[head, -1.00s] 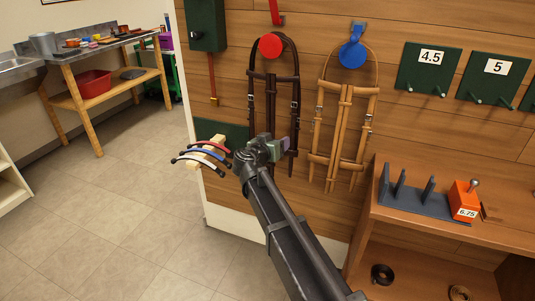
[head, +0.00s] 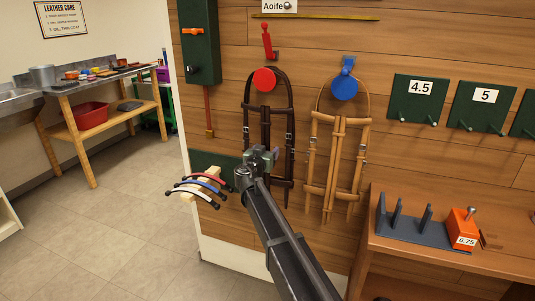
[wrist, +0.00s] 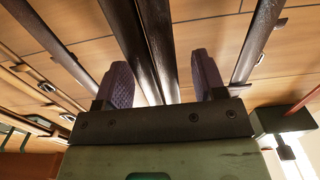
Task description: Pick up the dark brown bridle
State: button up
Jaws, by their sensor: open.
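The dark brown bridle (head: 290,130) hangs from a round red holder (head: 264,80) on the wooden wall in the head view. Its straps (wrist: 152,40) run close in front of my gripper in the wrist view. My gripper (head: 262,155) is in front of the bridle's lower part and hides some of it. In the wrist view my gripper (wrist: 162,82) is open, its two pads apart. The middle straps pass through the view between the pads; I cannot tell whether they lie inside the jaws or just beyond.
A tan bridle (head: 338,150) hangs from a blue holder (head: 344,87) close on the right. A wooden shelf (head: 450,258) with a dark rack (head: 420,232) stands at right.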

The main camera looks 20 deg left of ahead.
jog(key=shift+w, duration=0.9)
grip_shut()
jog(key=shift+r, duration=0.1)
